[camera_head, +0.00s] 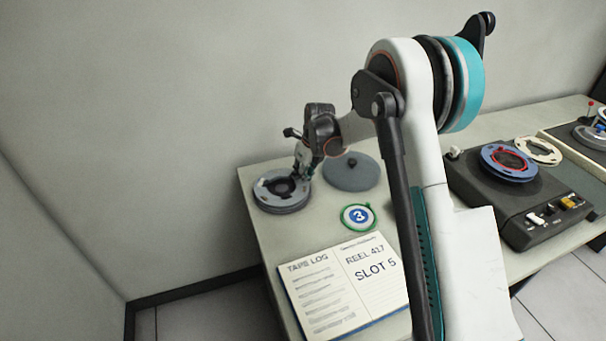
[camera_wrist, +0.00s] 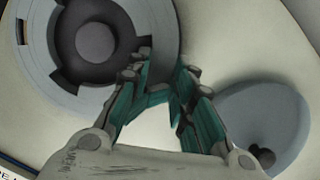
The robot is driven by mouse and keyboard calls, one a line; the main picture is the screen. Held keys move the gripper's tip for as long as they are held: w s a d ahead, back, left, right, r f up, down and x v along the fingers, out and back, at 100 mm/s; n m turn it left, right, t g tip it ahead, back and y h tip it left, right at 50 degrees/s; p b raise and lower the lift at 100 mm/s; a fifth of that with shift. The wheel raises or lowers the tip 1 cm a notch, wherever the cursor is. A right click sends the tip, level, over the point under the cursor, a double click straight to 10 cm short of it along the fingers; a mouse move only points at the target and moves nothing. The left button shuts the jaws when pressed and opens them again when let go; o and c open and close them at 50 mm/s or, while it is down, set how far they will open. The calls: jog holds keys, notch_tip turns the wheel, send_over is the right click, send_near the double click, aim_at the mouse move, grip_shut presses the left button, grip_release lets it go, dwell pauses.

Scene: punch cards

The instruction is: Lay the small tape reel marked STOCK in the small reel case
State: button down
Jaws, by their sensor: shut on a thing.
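A grey round reel (camera_head: 268,197) with rectangular notches and a dark hub sits at the left end of the table, within or on a round case that I cannot clearly separate from it. The same grey ring (camera_wrist: 163,25) fills the upper left of the wrist view. My gripper (camera_head: 302,174) is at its right rim, pointing down; in the wrist view its fingers (camera_wrist: 166,76) overlap the ring's edge. It is shut on the reel's rim, though the contact is partly hidden. No STOCK mark is legible. A round grey lid (camera_head: 352,174) with a dark knob lies to the right.
A blue-and-white roundel marked 3 (camera_head: 358,216) with a green rim and an open tape log (camera_head: 340,285) lie in front. A dark tape player (camera_head: 520,205) with a blue reel (camera_head: 497,168) and a cream reel (camera_head: 538,150) stands right. My arm hides the middle of the table.

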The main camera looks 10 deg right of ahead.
jog(key=shift+f, duration=0.25)
jog(key=c, duration=1.2)
grip_release()
jog(key=c, duration=0.3)
jog(key=shift+r, duration=0.15)
jog(key=shift+r+p, duration=2.4)
jog(key=shift+r, duration=2.05)
